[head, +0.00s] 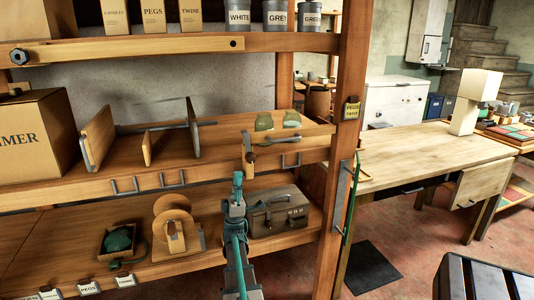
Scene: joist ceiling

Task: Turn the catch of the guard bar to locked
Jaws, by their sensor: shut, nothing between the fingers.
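My gripper (237,177) points up in front of the shelves, below and slightly left of the wooden piece. It appears apart from it. Its fingers are shut and empty. My arm hides part of the lower shelf.
A longer wooden bar (140,49) crosses the upper shelf front. Metal brackets (172,180) stick out along the middle shelf edge. A grey toolbox (285,212) and a wooden reel (174,222) stand on the lower shelf near my arm. The upright post (342,150) is to the right.

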